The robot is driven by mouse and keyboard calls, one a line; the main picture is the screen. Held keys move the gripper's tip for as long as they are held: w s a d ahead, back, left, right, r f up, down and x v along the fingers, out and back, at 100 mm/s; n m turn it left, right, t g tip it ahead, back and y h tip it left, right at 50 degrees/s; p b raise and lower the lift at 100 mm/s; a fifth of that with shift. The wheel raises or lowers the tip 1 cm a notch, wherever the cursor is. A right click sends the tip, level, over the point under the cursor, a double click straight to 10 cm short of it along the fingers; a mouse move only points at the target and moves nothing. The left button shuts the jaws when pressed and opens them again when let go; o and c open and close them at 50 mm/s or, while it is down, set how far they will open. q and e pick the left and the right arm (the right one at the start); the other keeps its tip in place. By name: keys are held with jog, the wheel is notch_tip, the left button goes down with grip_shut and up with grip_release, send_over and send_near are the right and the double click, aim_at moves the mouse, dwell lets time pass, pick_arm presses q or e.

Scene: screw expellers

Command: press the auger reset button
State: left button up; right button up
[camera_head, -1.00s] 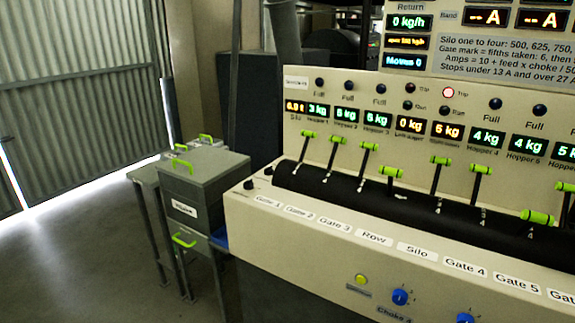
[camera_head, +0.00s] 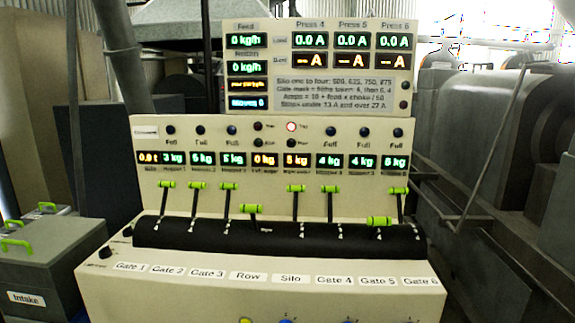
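The cream control console (camera_head: 200,295) stands in the middle of the view. A small yellow button (camera_head: 246,320) shows at the bottom edge of its front, mostly cut off by the frame. Its label is out of view, so I cannot tell whether it is the auger reset button. A trip lamp (camera_head: 291,126) on the upright panel glows red; the other trip lamp (camera_head: 258,126) beside it is dark. Neither of my grippers is in view.
Green-handled levers rise from a black cover (camera_head: 280,240); the Row handle (camera_head: 252,209) and Gate 5 handle (camera_head: 380,221) sit lower. A blue knob (camera_head: 286,321) is at the bottom edge. A grey Intake box (camera_head: 50,265) stands left, large grey machinery (camera_head: 500,140) right.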

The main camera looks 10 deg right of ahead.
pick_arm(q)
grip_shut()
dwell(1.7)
